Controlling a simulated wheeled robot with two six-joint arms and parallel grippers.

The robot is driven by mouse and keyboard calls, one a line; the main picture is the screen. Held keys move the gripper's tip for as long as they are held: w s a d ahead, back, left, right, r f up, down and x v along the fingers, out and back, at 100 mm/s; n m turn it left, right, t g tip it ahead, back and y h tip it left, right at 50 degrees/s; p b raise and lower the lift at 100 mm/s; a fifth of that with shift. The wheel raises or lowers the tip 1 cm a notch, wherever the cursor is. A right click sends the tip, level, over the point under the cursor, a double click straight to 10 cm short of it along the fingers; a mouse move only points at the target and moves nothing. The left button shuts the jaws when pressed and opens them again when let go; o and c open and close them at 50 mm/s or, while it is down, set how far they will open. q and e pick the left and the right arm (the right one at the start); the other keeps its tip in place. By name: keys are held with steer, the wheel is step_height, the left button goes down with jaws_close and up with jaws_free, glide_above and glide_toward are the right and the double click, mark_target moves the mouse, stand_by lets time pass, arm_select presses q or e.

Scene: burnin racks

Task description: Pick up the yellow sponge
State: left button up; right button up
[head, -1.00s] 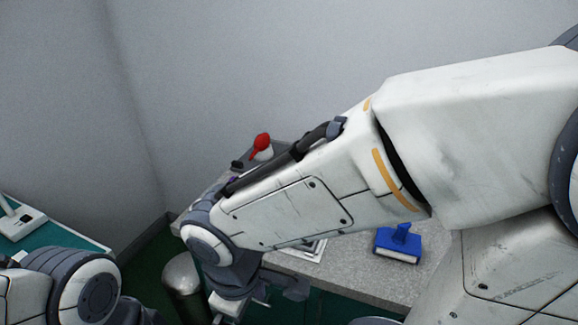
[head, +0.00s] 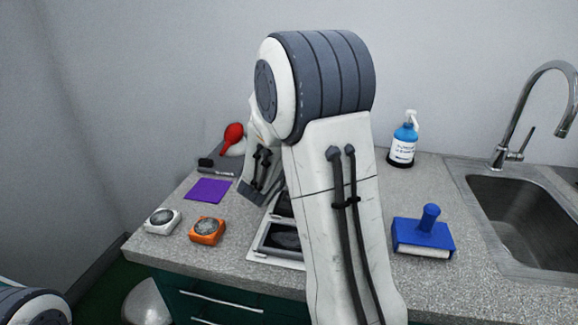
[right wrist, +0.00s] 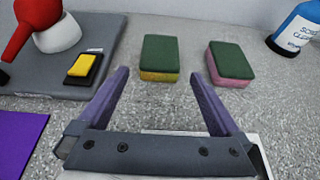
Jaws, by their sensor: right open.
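In the right wrist view the yellow sponge (right wrist: 159,59) lies on the grey counter, with a dark green top and a yellow lower side. My right gripper (right wrist: 163,75) is open and empty, its two purple-grey fingers pointing towards the sponge. The sponge lies beyond the fingertips, roughly centred between them. A pink sponge (right wrist: 230,64) with a green top lies to its right, near the right fingertip. In the head view my right arm hides both sponges and most of the right gripper. My left gripper is not in view.
A grey tray (right wrist: 60,88) with a red-topped white item and a small yellow-black block (right wrist: 84,68) is at left. A purple cloth (head: 209,190), blue brush (head: 423,235) and sink (head: 520,215) are on the counter.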

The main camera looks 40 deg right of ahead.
steer(key=x, duration=0.4)
steer(key=shift+w, duration=0.35)
steer(key=shift+p+x, duration=0.45)
steer(key=shift+x, duration=2.25)
steer(key=shift+s+d, duration=0.2)
steer(key=c, duration=1.1)
